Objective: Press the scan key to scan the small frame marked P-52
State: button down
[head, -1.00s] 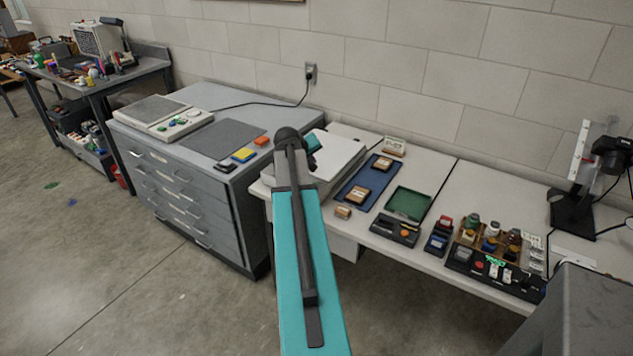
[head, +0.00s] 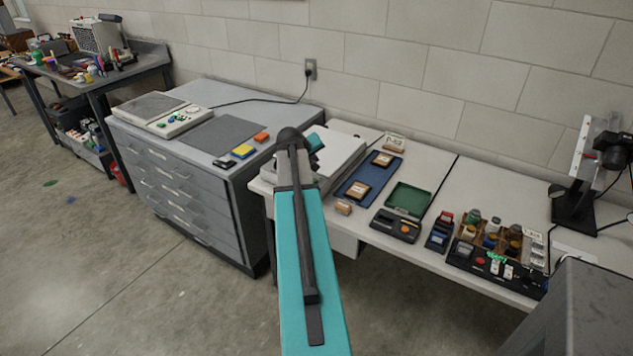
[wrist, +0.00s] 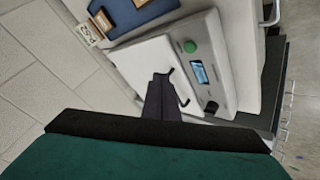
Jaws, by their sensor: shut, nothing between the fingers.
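A white flatbed device (head: 345,152) stands at the left end of the white table, partly hidden by my arm. In the wrist view it shows a round green key (wrist: 190,46) and a small lit screen (wrist: 198,72). My gripper (wrist: 162,77) is shut and empty over the device's pale top, to the left of the key and apart from it in the picture. Two small brown frames with pale labels, a nearer one (head: 357,190) and a farther one (head: 382,159), lie on a blue tray (head: 346,198).
A small brown block (head: 343,208) lies by the tray. A green-lined box (head: 409,197) and a rack of jars (head: 490,238) stand farther right. A grey drawer cabinet (head: 190,180) is at left. A label card (head: 394,143) stands near the wall.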

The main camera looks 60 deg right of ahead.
aim_at(315, 181)
jog(key=shift+f+b, duration=1.5)
jog(key=shift+f, duration=1.5)
jog(key=shift+f, duration=0.2)
jog(key=shift+f+b, duration=0.25)
jog(key=shift+b, duration=0.05)
